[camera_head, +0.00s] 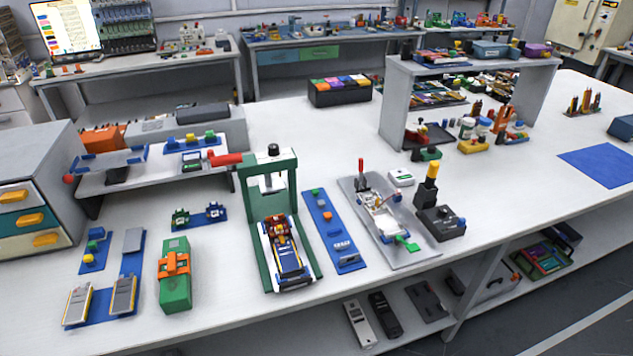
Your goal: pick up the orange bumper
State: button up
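Two orange things stand out on the near part of the white table, and I cannot tell for sure which is the orange bumper. One is a small orange block (327,216) on a narrow blue strip (346,251), in line with other small coloured pieces, right of the green press. The other is an orange bracket-like part (174,263) on top of a green block (175,293) at the left front. My gripper is not in view, and nothing is seen touching either orange part.
The green press frame (246,205) stands between the two orange parts. A grey plate with a fixture (380,215) and a black box with a yellow-topped post (438,222) lie right of the strip. A low white shelf (140,180) stands at left. The table's centre is clear.

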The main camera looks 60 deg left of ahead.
aim_at(172, 258)
jog(key=u, duration=3.2)
jog(key=k, duration=0.7)
jog(key=i, duration=0.7)
jog(key=u, duration=0.15)
